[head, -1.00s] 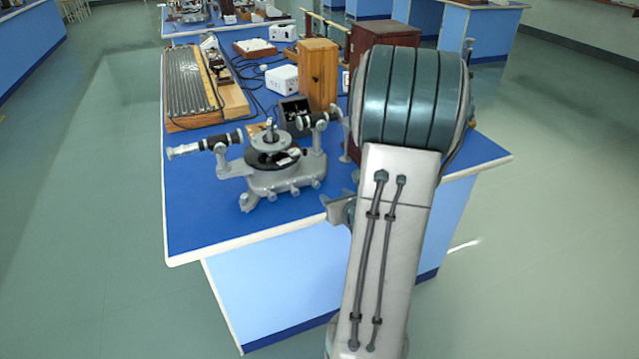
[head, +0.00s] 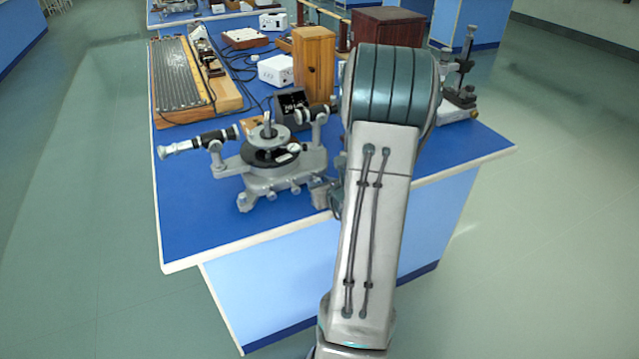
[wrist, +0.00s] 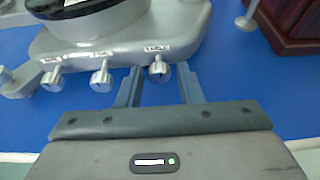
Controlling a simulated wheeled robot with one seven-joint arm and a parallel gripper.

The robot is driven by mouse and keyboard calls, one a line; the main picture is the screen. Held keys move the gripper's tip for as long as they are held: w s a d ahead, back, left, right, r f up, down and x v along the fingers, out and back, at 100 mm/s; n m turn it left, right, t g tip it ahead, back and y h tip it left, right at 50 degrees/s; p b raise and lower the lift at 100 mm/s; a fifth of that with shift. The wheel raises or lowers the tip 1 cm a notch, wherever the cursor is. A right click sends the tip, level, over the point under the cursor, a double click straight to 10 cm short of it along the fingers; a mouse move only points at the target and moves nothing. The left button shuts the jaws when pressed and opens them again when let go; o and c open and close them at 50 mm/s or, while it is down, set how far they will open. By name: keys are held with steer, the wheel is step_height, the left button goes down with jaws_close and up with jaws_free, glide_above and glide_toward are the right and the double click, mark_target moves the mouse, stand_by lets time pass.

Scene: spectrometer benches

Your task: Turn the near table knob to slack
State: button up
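The grey spectrometer (head: 285,178) stands on the blue bench with a black round table on top. In the wrist view, its base (wrist: 120,32) carries three knobs in a row, each below a small white label. The right knob (wrist: 159,72) has a label that appears to read "TABLE"; the middle knob (wrist: 101,78) and left knob (wrist: 52,82) are clear of my gripper. My gripper (wrist: 160,76) is open, its fingers on either side of the right knob with gaps showing. In the head view, my gripper (head: 322,194) is partly hidden by my arm.
A wooden box (head: 314,65), a dark red box (head: 385,25) and a white device (head: 275,70) stand behind. A ridged board (head: 182,75) lies at the back left. Another instrument (head: 458,95) stands at the right. The bench's front left is clear.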

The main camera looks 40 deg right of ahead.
jaws_close()
steer(key=shift+f+b, duration=0.1)
steer(key=shift+b, duration=0.2)
steer(key=shift+f+b, duration=0.1)
steer(key=shift+b, duration=0.35)
steer(key=shift+w+a+n+h+b, duration=0.1)
steer(key=shift+n+h+b, duration=0.35)
steer(key=shift+b, duration=0.7)
steer(key=n+b, duration=0.1)
steer(key=b, duration=0.2)
steer(key=shift+h, duration=0.25)
steer(key=shift+r, duration=0.25)
